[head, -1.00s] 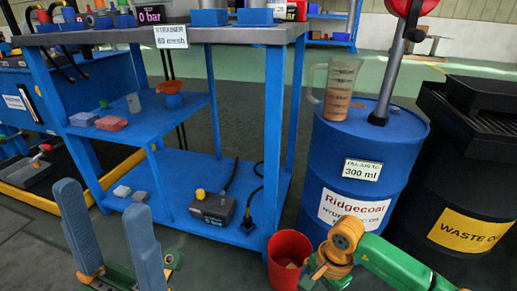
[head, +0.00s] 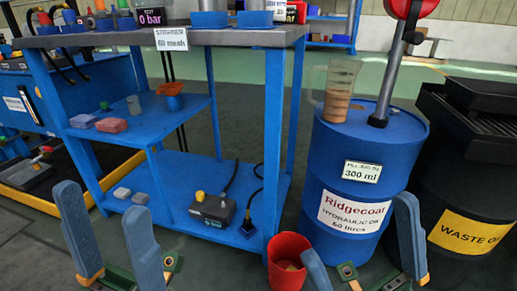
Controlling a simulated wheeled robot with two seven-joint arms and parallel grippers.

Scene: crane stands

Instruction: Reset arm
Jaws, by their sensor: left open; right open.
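My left gripper (head: 100,202) is at the lower left, in front of the blue workbench. Its two blue-grey fingers point up, wide apart, with nothing between them. My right gripper (head: 358,226) is at the lower right, in front of the blue oil drum (head: 335,180). Its two fingers are also wide apart and empty. Its left finger overlaps the right edge of a red bucket (head: 288,243) in the picture; I cannot tell whether they touch. Something pale lies inside the bucket.
The blue workbench (head: 240,38) carries gauges and blue blocks on top, with smaller items on its shelves. A measuring jug (head: 338,92) with brown liquid stands on the drum beside a pump post (head: 388,85). A black waste-oil drum (head: 455,190) stands at the right.

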